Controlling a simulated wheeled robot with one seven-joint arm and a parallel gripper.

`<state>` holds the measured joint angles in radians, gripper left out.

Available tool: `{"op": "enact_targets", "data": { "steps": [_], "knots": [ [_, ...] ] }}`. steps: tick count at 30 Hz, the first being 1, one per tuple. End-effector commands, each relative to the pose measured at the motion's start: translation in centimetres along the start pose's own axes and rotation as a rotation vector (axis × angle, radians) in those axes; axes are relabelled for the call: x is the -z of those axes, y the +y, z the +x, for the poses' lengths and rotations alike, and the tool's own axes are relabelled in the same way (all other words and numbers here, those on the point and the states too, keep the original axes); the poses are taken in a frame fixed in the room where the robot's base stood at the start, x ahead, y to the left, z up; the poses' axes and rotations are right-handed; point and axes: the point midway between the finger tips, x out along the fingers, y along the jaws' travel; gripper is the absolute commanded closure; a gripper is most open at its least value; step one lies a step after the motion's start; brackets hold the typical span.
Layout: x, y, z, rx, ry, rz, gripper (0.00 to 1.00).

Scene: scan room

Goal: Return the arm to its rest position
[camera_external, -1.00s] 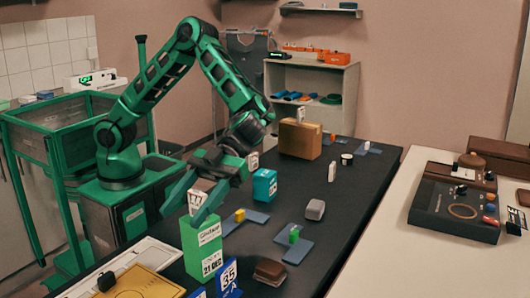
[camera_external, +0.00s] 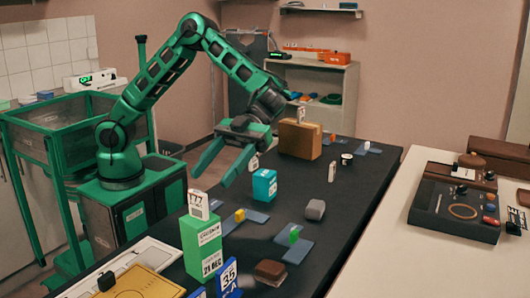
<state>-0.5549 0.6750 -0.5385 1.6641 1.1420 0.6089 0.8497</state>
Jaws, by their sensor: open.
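My green arm reaches out over the left edge of the dark table (camera_external: 335,225). My gripper (camera_external: 211,170) is open and empty, its two fingers apart and pointing down to the left. It hangs above and behind a green box (camera_external: 200,245), clear of it. A white tag marked 177 (camera_external: 198,205) stands on top of the green box. A teal box (camera_external: 264,186) stands to the right of the gripper.
A brown carton (camera_external: 299,139) stands at the table's back. Blue mats (camera_external: 296,252) with small blocks, a grey block (camera_external: 315,209) and a brown block (camera_external: 269,272) lie on the table. A white counter (camera_external: 385,250) runs along the right. A shelf (camera_external: 345,95) stands behind.

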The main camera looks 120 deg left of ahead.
Motion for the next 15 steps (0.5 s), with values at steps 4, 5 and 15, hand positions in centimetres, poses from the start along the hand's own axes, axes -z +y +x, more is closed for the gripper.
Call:
{"op": "enact_targets", "data": {
  "steps": [4,5,15],
  "knots": [
    [0.0,0.01,-0.89,0.0,0.0,-0.001,0.46],
    [0.0,0.01,-0.96,0.0,0.0,-0.001,0.46],
    [0.0,0.03,-1.01,0.0,0.0,-0.001,0.46]
  ]
}}
